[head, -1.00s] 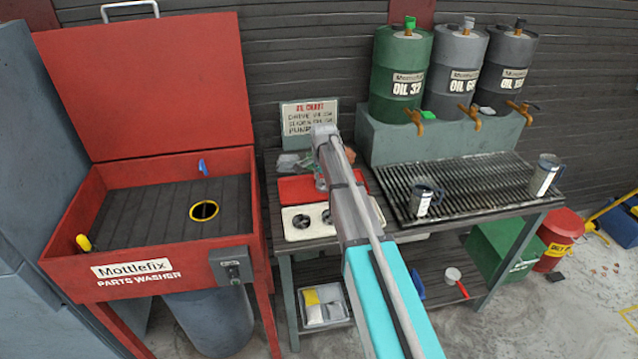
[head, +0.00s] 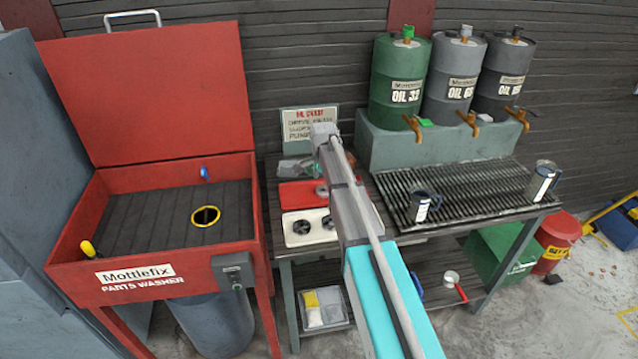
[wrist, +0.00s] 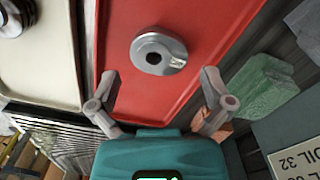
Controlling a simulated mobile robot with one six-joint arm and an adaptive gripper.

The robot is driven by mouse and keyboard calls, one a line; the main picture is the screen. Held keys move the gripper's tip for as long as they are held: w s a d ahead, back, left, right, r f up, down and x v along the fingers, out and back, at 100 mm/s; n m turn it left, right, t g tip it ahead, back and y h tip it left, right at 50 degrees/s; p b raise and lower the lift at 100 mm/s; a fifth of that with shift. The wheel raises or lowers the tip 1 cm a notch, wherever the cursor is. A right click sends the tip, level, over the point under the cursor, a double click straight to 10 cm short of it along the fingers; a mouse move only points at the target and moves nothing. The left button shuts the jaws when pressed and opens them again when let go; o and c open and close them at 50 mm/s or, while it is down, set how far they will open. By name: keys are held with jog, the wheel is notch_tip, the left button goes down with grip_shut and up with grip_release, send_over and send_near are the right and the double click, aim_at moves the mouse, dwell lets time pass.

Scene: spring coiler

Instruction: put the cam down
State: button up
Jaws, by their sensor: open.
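The cam (wrist: 159,51), a grey metal disc with a round hub and a dark bore, lies flat on the red tray (wrist: 215,20). In the head view the cam (head: 321,190) shows on the same red tray (head: 290,193), partly beside my arm. My gripper (wrist: 160,80) is open and empty in the wrist view, its two fingers spread wide. The cam lies ahead of the fingertips, clear of both. In the head view my arm hides part of the red tray and the fingers are hard to make out.
A cream tray (head: 304,239) with dark round parts lies in front of the red tray. A green block (wrist: 262,88) and the oil sign (head: 310,122) are behind. Mugs stand on the grating (head: 455,190) at the right. The red parts washer (head: 160,255) stands left.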

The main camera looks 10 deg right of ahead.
notch_tip(320, 180, up, 10)
jog(key=p, duration=0.9)
jog(key=shift+f, duration=0.1)
dwell(0.5)
jog(key=s+a+n, duration=0.1)
jog(key=s+n, duration=1.2)
jog(key=s, duration=1.6)
jog(key=shift+s+n, duration=0.3)
jog(key=shift+s, duration=0.05)
